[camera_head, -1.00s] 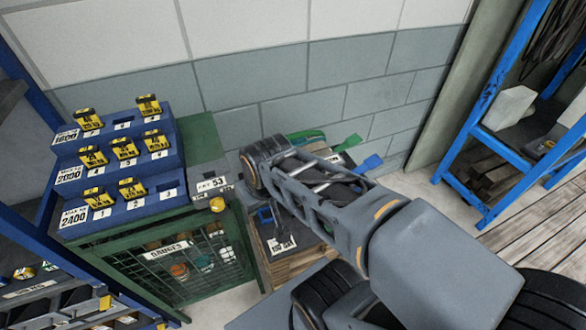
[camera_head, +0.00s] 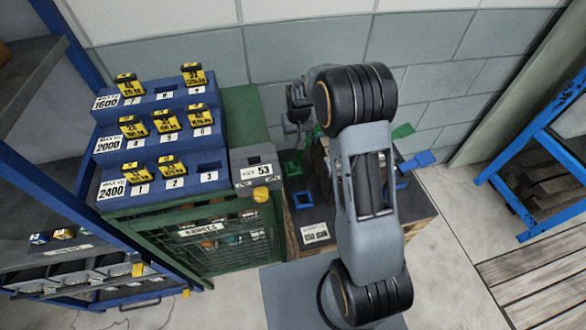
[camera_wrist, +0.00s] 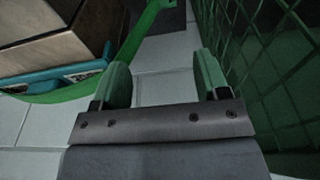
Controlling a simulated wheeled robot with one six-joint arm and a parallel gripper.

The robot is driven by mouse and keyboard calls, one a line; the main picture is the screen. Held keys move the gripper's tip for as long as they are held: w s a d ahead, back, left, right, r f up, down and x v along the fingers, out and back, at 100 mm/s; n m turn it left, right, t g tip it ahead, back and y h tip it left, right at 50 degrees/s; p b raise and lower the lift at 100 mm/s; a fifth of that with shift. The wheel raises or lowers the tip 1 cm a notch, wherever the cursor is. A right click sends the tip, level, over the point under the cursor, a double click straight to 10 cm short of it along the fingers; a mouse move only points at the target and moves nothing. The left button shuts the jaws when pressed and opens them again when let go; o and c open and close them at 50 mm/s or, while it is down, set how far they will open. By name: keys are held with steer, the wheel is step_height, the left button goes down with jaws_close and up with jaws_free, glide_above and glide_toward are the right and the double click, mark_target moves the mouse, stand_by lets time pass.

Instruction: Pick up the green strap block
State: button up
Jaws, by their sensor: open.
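Green strap pieces (camera_head: 403,131) show behind my arm in the head view, above a dark-topped wooden stand (camera_head: 415,205). The block they belong to is mostly hidden by my arm. In the wrist view a green strap (camera_wrist: 142,35) curves past a brown block-like body (camera_wrist: 50,45) at the upper left; I cannot tell if this is the green strap block. My gripper (camera_wrist: 162,80) has its two green-padded fingers apart with nothing between them. The strap runs beyond and left of the fingers. In the head view my gripper is largely hidden near the wall, left of the arm.
A green mesh cage (camera_head: 215,245) stands close by; its mesh (camera_wrist: 270,70) is right of my fingers. A blue stepped rack (camera_head: 150,185) with yellow-labelled blocks sits on it. Blue pieces (camera_head: 418,160) lie right of my arm. A blue-framed shelf (camera_head: 545,150) stands far right.

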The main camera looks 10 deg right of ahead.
glide_above(293, 164)
steer(key=f, duration=1.1)
steer(key=s+f, duration=0.1)
steer(key=f, duration=0.5)
steer(key=shift+w+f+p, duration=0.2)
steer(key=shift+f+p, duration=0.05)
steer(key=shift+f, duration=1.3)
steer(key=shift+w+f+p, duration=0.2)
steer(key=shift+f+p, duration=0.05)
steer(key=shift+f, duration=1.3)
steer(key=shift+c, duration=0.2)
steer(key=c, duration=0.9)
